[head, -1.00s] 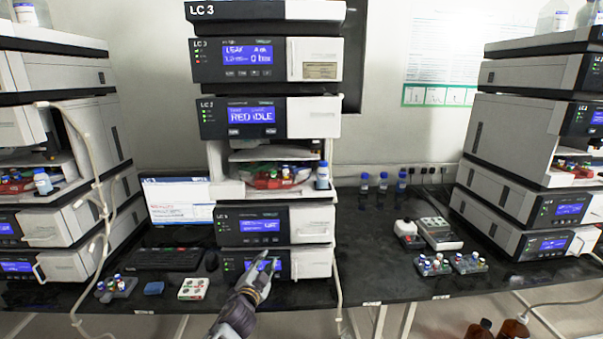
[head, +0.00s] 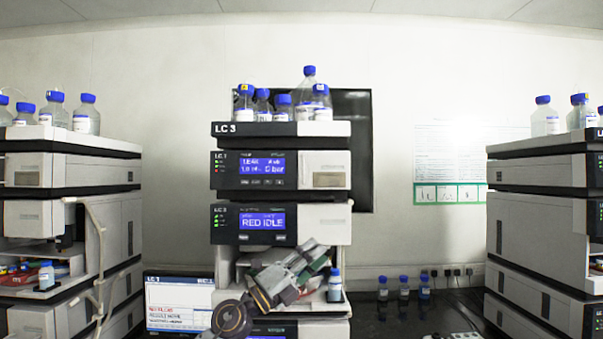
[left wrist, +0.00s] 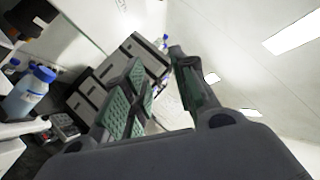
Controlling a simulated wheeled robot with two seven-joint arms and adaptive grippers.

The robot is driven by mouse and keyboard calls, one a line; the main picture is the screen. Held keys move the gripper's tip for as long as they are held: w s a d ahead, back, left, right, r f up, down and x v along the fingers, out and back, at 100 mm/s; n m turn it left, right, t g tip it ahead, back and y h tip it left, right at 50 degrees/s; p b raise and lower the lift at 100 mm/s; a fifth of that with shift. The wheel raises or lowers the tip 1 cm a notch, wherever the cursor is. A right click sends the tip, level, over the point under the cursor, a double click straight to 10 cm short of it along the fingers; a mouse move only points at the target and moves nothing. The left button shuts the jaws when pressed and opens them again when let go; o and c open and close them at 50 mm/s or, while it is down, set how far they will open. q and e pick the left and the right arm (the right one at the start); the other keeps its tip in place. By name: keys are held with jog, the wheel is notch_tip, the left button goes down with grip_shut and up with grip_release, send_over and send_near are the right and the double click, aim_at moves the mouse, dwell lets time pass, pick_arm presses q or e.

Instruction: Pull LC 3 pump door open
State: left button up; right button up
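The LC 3 stack stands in the middle of the head view. Its pump module (head: 254,170) is the upper unit with a blue screen reading LEAK and 0 bar. The pump door (head: 325,165) is the pale panel right of that screen, with a tan label; it looks shut. My left gripper (head: 318,257) is below it, in front of the open sampler bay, under the RED IDLE unit (head: 263,222). It touches no door. In the left wrist view the green-padded fingers (left wrist: 155,62) are apart with nothing held between them. My right gripper is out of view.
A small blue-capped bottle (head: 334,287) stands right of my left gripper; a blue-capped bottle also shows in the left wrist view (left wrist: 30,92). Several bottles (head: 308,95) stand on the stack. Other stacks flank it left (head: 70,185) and right (head: 545,240). A monitor (head: 178,303) sits at left.

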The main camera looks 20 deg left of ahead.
pick_arm(q)
jog(key=s+d+r+m+g+y, duration=0.2)
jog(key=s+r+m+g, duration=0.15)
jog(key=r+m, duration=0.6)
jog(key=s+a+r+n+t+y, duration=0.1)
jog(key=s+a+r+t+y, duration=0.1)
jog(key=a+r+y, duration=0.7)
notch_tip(320, 180, up, 3)
jog(key=shift+s+a+f+n+t, duration=0.2)
jog(key=shift+s+a+n+t, duration=0.15)
jog(key=shift+a+t, duration=0.6)
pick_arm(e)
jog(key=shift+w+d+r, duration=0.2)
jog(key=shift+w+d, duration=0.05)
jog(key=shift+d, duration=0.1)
pick_arm(q)
jog(key=shift+w+a, duration=0.1)
jog(key=shift+a, duration=0.05)
